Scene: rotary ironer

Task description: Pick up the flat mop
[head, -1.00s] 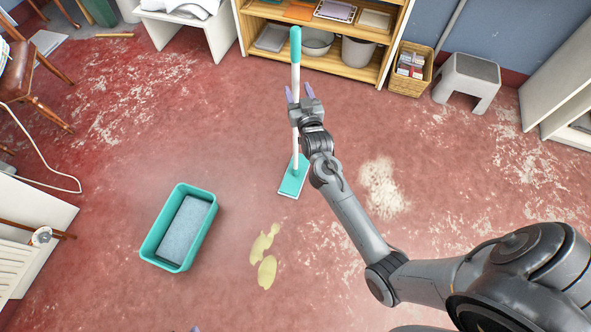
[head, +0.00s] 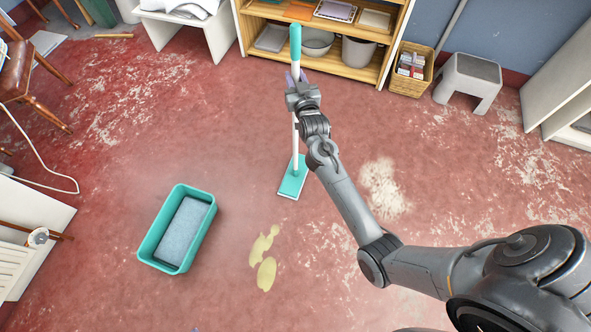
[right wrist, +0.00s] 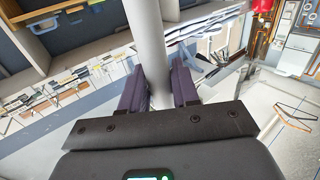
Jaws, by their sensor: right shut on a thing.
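The flat mop stands upright, with its teal flat head (head: 292,178) on the red floor and its white pole topped by a teal grip (head: 295,42). My right gripper (head: 296,76) is shut on the upper part of the pole, below the teal grip. In the right wrist view the pole (right wrist: 150,50) runs between the two purple fingers (right wrist: 158,87), one on each side. The gripper body and wrist hide part of the pole in the head view. My left gripper does not show.
A teal basin (head: 153,240) with water stands on the floor at left of the mop. A yellowish puddle (head: 266,272) lies below the mop head. A wooden shelf (head: 262,63) stands behind, with a wicker basket (head: 408,86) and grey stool (head: 469,75) to its right.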

